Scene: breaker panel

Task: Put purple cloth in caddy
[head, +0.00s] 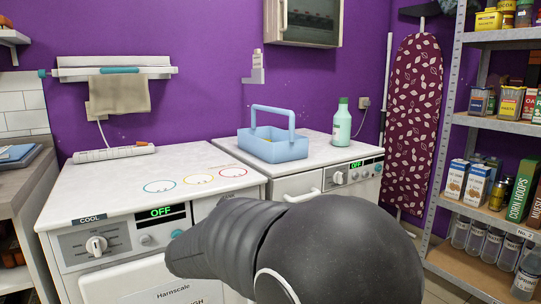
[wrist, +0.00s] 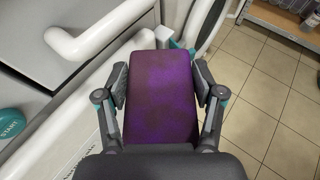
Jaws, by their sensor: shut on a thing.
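The purple cloth (wrist: 161,97) is a flat, rectangular piece in the wrist view. My gripper (wrist: 160,85) is shut on it, with one finger pressed against each long side. The cloth is in front of a white machine, above the tiled floor. The caddy (head: 273,143) is a light blue box with a raised handle. It stands on the white top of the right machine in the head view. In the head view my arm hides the gripper and the cloth.
A green bottle (head: 342,123) stands right of the caddy. The left machine top (head: 120,185) has coloured rings and a white power strip (head: 113,153). A white bar handle (wrist: 100,35) juts out near my gripper. Shelves (head: 500,127) stand at the right.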

